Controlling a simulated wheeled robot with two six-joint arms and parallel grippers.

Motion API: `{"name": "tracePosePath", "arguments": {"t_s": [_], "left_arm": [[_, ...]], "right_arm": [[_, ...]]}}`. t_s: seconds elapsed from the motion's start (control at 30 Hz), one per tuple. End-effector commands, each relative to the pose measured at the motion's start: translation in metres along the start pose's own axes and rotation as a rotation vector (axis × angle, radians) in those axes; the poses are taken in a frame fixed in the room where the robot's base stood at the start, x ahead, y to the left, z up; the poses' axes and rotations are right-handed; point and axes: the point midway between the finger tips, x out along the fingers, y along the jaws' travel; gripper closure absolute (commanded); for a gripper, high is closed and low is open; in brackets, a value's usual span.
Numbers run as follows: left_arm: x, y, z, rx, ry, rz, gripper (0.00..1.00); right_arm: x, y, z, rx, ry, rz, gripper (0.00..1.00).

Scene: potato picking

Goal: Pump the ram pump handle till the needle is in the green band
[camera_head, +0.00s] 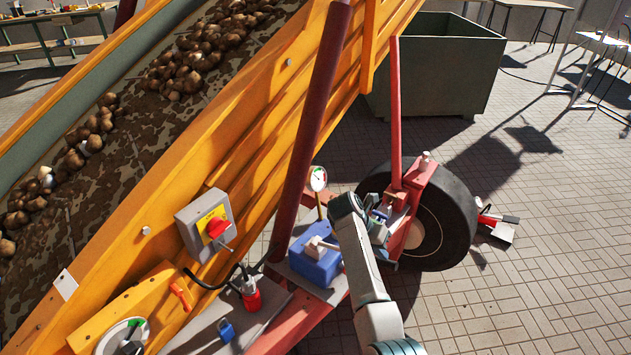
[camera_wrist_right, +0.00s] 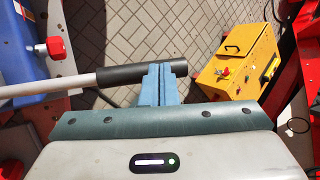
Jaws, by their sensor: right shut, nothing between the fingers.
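The pump handle is a pale rod with a black grip (camera_wrist_right: 115,74), lying across the wrist view. My right gripper (camera_wrist_right: 160,80) is shut and empty, its blue fingers overlapping the grip near its end; whether they touch it I cannot tell. In the head view my right gripper (camera_head: 384,213) is beside the red wheel frame, and the handle cannot be made out there. The round white gauge (camera_head: 318,178) stands on a post left of my wrist. Its face shows some red and green, but the needle is too small to read. My left gripper is out of view.
A blue box (camera_head: 316,264) sits just left of my forearm. A big black tyre (camera_head: 457,220) is to the right. The orange conveyor wall (camera_head: 255,130) and a switch box (camera_head: 190,222) are left. A yellow box (camera_wrist_right: 235,75) lies beyond the grip. Open paving is right.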

Motion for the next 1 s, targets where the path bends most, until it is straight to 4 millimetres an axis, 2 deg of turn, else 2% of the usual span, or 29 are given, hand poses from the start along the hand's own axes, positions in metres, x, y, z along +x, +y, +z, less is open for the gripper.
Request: {"name": "tracePosePath", "arguments": {"t_s": [0.07,0.43,0.7,1.0], "left_arm": [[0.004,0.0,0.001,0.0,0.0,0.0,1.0],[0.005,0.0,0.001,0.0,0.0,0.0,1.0],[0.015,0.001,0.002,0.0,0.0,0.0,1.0],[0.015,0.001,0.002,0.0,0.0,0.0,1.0]], "right_arm": [[0.005,0.001,-0.002,0.0,0.0,-0.001,1.0],[0.006,0.001,-0.002,0.0,0.0,-0.001,1.0],[0.018,0.004,-0.006,0.0,0.001,-0.001,1.0],[0.018,0.003,-0.006,0.0,0.0,-0.001,1.0]]}}
